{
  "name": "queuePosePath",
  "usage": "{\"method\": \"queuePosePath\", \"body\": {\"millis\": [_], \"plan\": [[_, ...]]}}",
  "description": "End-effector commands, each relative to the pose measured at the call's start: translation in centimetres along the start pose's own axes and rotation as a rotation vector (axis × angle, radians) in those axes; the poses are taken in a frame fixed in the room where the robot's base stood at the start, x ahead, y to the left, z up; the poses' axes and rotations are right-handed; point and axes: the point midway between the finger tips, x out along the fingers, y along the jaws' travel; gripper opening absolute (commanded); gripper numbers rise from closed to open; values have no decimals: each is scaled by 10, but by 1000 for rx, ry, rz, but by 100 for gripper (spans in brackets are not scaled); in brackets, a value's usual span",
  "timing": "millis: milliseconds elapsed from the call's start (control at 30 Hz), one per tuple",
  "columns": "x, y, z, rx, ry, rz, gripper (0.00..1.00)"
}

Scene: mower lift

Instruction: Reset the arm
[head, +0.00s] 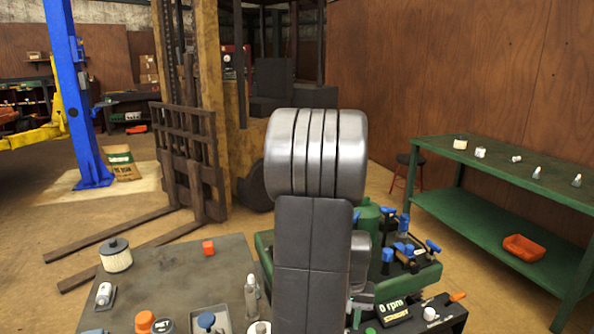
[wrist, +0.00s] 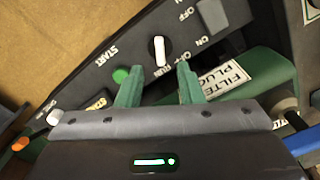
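My gripper (wrist: 159,69) shows in the wrist view with its two green fingers apart and nothing between them. It is over a dark control panel (wrist: 80,75) marked START, OFF, RUN and ON. A white switch knob (wrist: 157,50) lies just beyond the gap between the fingertips, and a green button (wrist: 121,75) is beside the left finger. I cannot tell whether the fingers touch the panel.
The green mower machine (head: 420,272) has blue-handled parts and a "0 rpm" display (head: 392,310). A grey table (head: 180,285) at front left holds a filter, a red cube and several small parts. A green workbench (head: 510,170) stands right, a forklift (head: 190,150) behind.

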Motion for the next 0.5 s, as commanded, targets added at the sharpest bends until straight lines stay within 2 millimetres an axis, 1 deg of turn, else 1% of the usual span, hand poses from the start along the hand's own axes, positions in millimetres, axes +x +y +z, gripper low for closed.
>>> {"method": "queuePosePath", "body": {"millis": [33, 100, 300, 367, 500], "plan": [[12, 0, 1, 0, -5, 0, 34], [25, 0, 1, 0, -4, 0, 34], [54, 0, 1, 0, -3, 0, 34], [60, 0, 0, 0, -2, 0, 34], [58, 0, 0, -40, 1, 0, 34]]}}
